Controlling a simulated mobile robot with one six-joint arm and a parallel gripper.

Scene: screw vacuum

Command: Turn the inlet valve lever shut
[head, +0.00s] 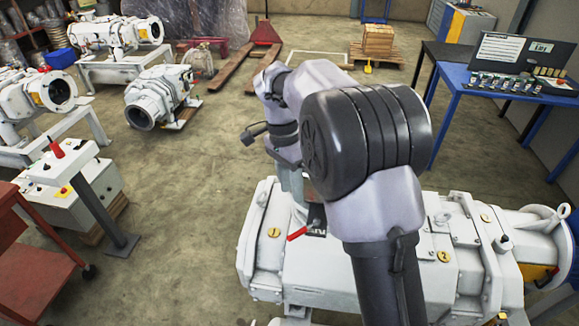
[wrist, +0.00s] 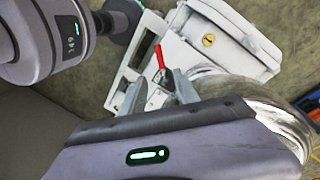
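The inlet valve lever (head: 297,234) has a red handle. It sits on top of the white vacuum pump (head: 330,260), beside a small dark plate, with its handle pointing to the lower left in the head view. In the wrist view the red lever (wrist: 160,58) shows just past my fingertips, roughly between them. My gripper (wrist: 158,84) has its two grey fingers apart with a gap between them. In the head view my gripper (head: 291,183) is above the lever, and my arm partly hides it and the pump. I cannot tell if a finger touches the lever.
The blue table (head: 480,108) at the right holds an open case with small parts. Other white pumps (head: 158,95) stand at the left and back. A red cart (head: 38,255) is at the lower left. The concrete floor (head: 195,200) left of the pump is clear.

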